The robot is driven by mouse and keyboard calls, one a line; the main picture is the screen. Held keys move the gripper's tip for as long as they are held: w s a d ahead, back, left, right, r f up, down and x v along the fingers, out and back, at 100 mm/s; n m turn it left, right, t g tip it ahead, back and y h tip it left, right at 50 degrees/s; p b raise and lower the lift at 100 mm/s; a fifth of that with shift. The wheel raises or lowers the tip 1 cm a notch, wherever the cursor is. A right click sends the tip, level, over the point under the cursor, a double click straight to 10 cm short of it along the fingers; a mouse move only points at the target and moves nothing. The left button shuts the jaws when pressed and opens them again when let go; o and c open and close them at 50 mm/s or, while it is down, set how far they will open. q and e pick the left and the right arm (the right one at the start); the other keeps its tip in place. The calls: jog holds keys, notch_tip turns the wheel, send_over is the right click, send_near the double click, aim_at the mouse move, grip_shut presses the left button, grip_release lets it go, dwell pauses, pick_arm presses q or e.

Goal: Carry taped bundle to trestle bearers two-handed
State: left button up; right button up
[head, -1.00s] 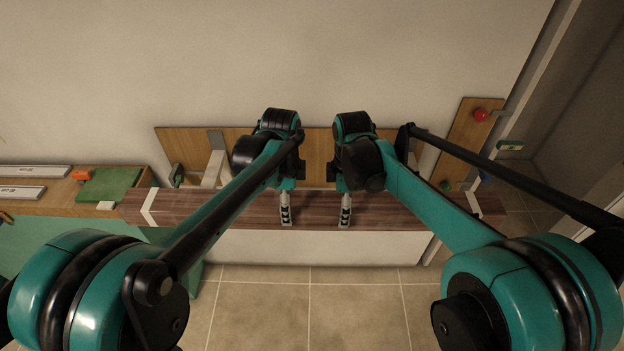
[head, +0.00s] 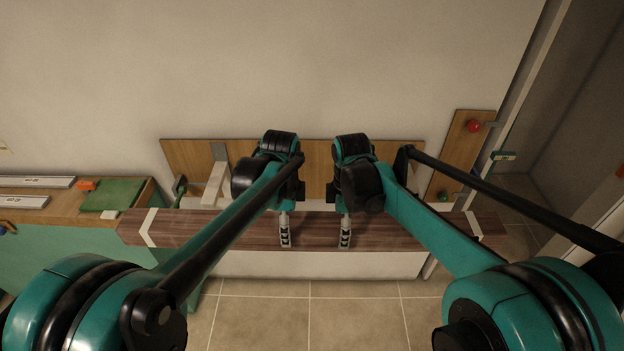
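The taped bundle (head: 210,228) is a long dark brown stack of boards with a white tape band near each end. It lies level across the head view. My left gripper (head: 285,236) and my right gripper (head: 345,236) sit close together at its middle, one ridged finger of each showing against it. Both look closed on it; their other fingers are hidden. A pale wooden bearer (head: 215,184) shows behind the bundle on the left. Behind the right tape band, a second pale piece (head: 466,196) shows only partly. My arms cover parts of the bundle.
A bench (head: 148,196) with a green mat (head: 112,194) stands at the left, close to the bundle's left end. A wooden panel (head: 400,155) is behind the grippers. A narrow board with a red knob (head: 473,126) is at the right. Tiled floor (head: 310,315) lies clear in front.

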notch_tip(320, 180, down, 12)
jog(key=b, duration=1.2)
jog(key=shift+d+f, duration=0.2)
jog(key=shift+f, duration=0.05)
